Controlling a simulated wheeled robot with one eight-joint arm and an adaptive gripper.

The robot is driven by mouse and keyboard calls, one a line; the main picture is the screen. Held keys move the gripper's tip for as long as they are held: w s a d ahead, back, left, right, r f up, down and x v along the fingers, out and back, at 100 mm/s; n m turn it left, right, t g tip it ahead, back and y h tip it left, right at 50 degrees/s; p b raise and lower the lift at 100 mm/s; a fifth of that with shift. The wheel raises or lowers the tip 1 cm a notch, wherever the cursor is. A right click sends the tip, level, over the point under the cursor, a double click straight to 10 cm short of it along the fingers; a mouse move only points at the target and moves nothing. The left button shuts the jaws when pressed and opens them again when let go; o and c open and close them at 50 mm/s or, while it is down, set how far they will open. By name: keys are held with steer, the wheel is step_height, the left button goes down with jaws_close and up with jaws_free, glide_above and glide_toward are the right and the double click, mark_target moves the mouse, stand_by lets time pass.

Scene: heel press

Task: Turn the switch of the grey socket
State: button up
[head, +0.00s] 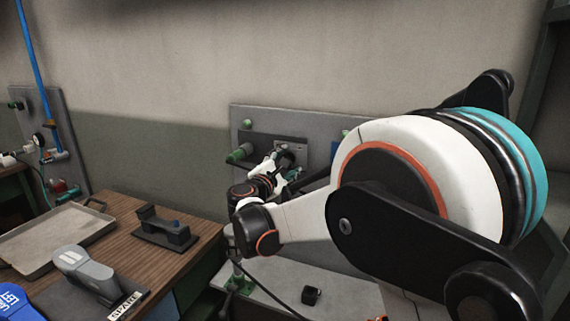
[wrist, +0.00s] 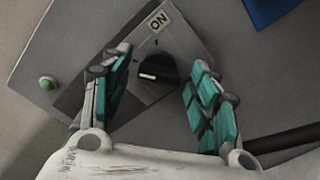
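The switch is a round black knob (wrist: 156,71) with a pale mark on its lower left side. My gripper (wrist: 157,66) is open, with one teal-padded finger on each side of the knob. Gaps show between the pads and the knob; I cannot tell the depth between them. In the head view my gripper (head: 288,167) is at the wall board (head: 240,116), and my arm hides much of that area.
A green button (wrist: 47,83) is left of the plate, and a blue thing (wrist: 270,8) is at the upper right. In the head view a wooden table (head: 195,217) holds a tray (head: 38,262), a black holder (head: 167,235) and a grey device (head: 88,268). A low shelf (head: 270,278) lies below the board.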

steer(key=shift+s, duration=0.1)
steer(key=v, duration=1.1)
steer(key=shift+s+a, duration=0.15)
steer(key=shift+s, duration=0.25)
